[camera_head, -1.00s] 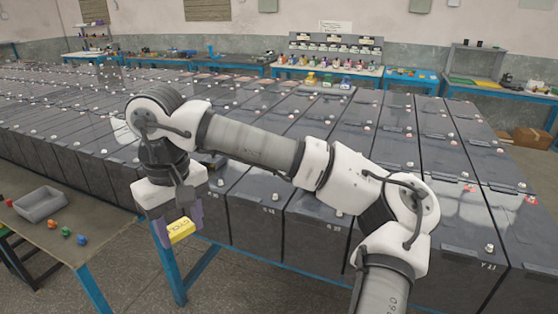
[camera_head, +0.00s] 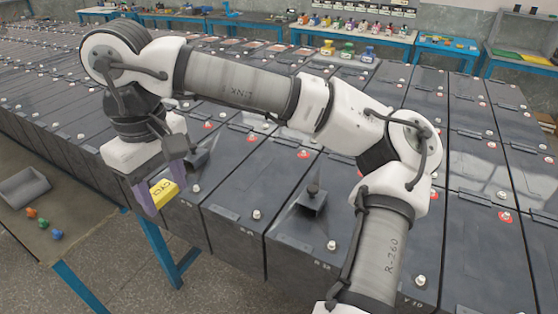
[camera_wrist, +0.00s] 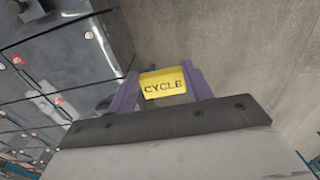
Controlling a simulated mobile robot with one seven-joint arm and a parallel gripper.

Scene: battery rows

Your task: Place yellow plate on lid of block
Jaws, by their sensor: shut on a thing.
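The yellow plate (camera_head: 163,194), lettered "CYCLE", is held between the purple fingers of my gripper (camera_head: 160,188). It also shows in the wrist view (camera_wrist: 164,84), upright between the two fingers. My gripper hangs in the air at the left front of the battery rows, beside the front faces. The dark battery blocks (camera_head: 232,228) stand in rows with flat lids. One lid (camera_head: 345,228) at the front carries a small dark raised piece (camera_head: 312,198). Part of the lids is hidden behind my arm. I cannot tell which block is meant.
A side table (camera_head: 85,222) with a grey bin (camera_head: 22,187) and small coloured pieces (camera_head: 43,224) stands at the left. A blue-legged frame (camera_head: 158,245) is below my gripper. Benches with coloured bottles (camera_head: 360,30) stand at the back. White and red terminals stick up from the lids.

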